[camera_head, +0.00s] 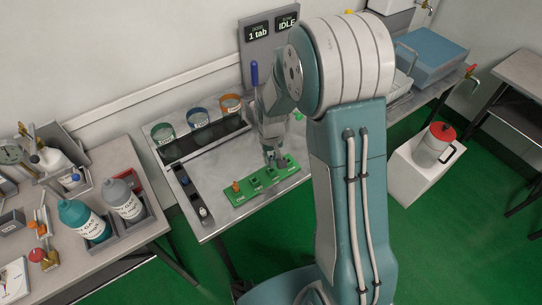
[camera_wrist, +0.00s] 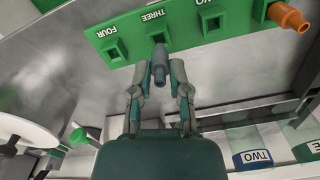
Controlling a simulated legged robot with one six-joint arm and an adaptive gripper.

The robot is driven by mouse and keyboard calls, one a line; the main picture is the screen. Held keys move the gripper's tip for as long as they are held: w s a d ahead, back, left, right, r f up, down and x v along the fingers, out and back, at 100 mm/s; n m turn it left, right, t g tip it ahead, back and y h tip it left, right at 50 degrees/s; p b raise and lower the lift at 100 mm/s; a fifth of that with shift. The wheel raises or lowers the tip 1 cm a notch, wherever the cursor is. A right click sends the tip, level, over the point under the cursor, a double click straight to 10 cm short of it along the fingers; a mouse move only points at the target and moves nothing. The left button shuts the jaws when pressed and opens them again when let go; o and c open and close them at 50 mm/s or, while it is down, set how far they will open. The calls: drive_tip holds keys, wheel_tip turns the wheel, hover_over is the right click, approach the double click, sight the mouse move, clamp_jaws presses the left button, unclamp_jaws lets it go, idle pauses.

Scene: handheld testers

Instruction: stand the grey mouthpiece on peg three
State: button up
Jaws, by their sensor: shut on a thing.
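The grey mouthpiece (camera_wrist: 158,66) is a small dark grey tube between the two fingers of my gripper (camera_wrist: 159,72) in the wrist view. My gripper is shut on it. The green peg board (camera_wrist: 180,28) lies just beyond, with labels FOUR, THREE and TWO readable. The far end of the mouthpiece overlaps peg three (camera_wrist: 157,37), and I cannot tell whether it is seated or just above. An orange mouthpiece (camera_wrist: 288,17) stands at the board's end. In the head view, my gripper (camera_head: 272,155) is over the green board (camera_head: 240,198), and the orange mouthpiece (camera_head: 236,186) is at its left.
Green (camera_head: 162,133), blue (camera_head: 198,118) and orange (camera_head: 230,103) rings stand along the bench's back. A dark tray (camera_head: 189,196) with small items lies left of the board. Gas bottles (camera_head: 83,220) stand on the left table. Bare metal (camera_head: 217,163) lies behind the board.

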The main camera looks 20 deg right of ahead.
drive_tip(key=shift+f, duration=1.35)
drive_tip(key=o, duration=0.8)
drive_tip(key=shift+c, duration=0.2)
wheel_tip(320, 180, up, 12)
drive_tip(key=shift+f, duration=0.1)
idle(0.4)
